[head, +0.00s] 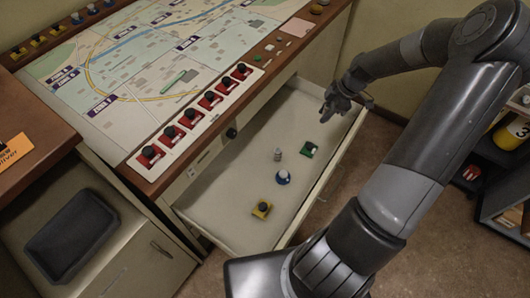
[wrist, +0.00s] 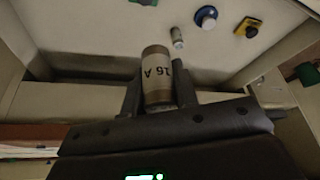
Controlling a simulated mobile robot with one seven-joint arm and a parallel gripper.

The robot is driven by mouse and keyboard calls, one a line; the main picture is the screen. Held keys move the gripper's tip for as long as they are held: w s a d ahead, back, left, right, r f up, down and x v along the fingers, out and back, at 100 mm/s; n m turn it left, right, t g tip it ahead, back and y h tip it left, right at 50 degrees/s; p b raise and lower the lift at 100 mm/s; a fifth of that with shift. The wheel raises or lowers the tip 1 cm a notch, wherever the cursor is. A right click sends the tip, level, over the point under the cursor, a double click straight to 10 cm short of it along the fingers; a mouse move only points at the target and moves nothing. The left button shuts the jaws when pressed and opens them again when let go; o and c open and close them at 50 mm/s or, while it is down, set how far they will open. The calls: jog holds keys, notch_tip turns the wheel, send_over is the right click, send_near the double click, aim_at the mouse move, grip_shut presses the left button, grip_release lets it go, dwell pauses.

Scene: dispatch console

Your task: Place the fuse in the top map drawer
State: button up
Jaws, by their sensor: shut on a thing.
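The fuse (wrist: 157,72), a cylinder with a pale label reading "16 A" and brownish ends, is between the fingers of my gripper (wrist: 157,92) in the wrist view. In the head view my gripper (head: 335,108) is over the far end of the open drawer (head: 225,190). I cannot make out the fuse there. The drawer is pulled out under the map table and has a pale inside.
The map table (head: 150,60) has a row of red switches (head: 212,99) along its edge above the drawer. A dark tray (head: 72,235) lies at lower left. A dark shelf (head: 490,180) stands at right. The drawer's near left floor is bare.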

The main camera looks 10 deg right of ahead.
notch_tip(320, 180, down, 10)
send_over(285, 142)
jog(key=d, duration=0.2)
jog(key=f, duration=0.7)
jog(key=shift+s+a+f, duration=0.25)
jog(key=shift+s, duration=0.1)
jog(key=shift+f, duration=2)
jog(key=shift+f, duration=0.15)
jog(key=o, duration=1)
